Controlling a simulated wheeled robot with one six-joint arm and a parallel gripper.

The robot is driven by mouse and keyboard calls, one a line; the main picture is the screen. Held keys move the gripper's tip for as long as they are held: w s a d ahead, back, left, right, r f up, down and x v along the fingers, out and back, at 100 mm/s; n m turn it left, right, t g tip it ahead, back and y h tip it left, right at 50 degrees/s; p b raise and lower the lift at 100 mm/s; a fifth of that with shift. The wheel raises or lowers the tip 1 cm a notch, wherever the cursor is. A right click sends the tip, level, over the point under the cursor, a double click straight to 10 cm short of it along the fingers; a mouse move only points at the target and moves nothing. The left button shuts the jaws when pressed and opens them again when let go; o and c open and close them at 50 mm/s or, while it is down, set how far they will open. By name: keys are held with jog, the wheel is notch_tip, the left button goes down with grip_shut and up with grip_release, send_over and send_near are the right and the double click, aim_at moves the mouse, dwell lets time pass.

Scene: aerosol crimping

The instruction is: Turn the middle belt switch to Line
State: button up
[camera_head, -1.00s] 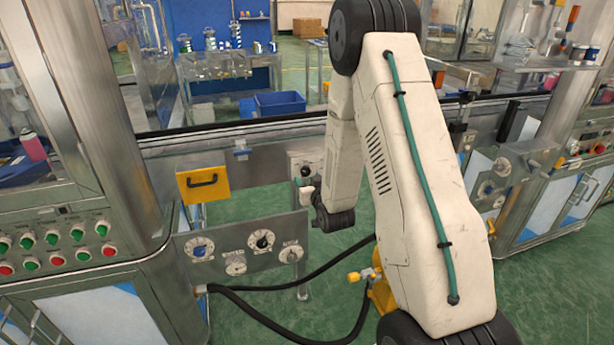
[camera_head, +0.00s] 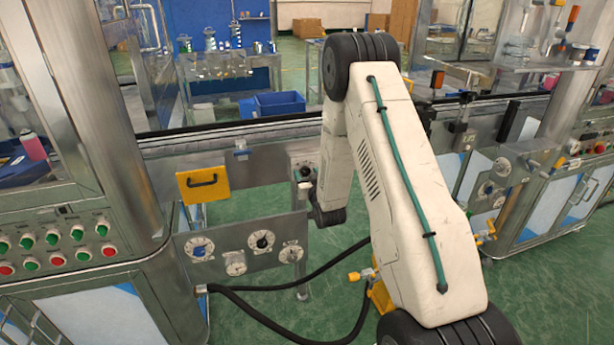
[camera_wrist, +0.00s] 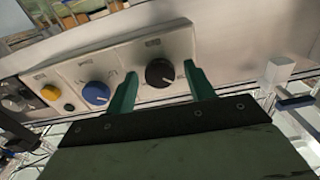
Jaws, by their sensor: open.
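In the wrist view a pale switch plate (camera_wrist: 128,62) carries a yellow knob (camera_wrist: 51,92), a blue knob (camera_wrist: 96,93) and a black rotary knob (camera_wrist: 160,73) at its right end. My gripper (camera_wrist: 161,78) is open, with one green finger on each side of the black knob. I cannot tell whether the fingers touch it. The labels are too small to read, so I cannot tell which position the knob points to. In the head view my gripper (camera_head: 304,187) is small and partly hidden by my arm, at the grey rail under the belt.
A yellow handled panel (camera_head: 203,184) hangs left of my gripper. Below it is a metal panel (camera_head: 226,254) with several dials. Black hoses (camera_head: 262,312) cross the floor. A cabinet with red and green buttons (camera_head: 75,240) stands left.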

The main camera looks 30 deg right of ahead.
jog(key=shift+c, duration=0.3)
jog(key=c, duration=0.9)
jog(key=m, duration=0.5)
jog(key=shift+m, duration=2.4)
jog(key=o, duration=1)
jog(key=shift+c, duration=0.2)
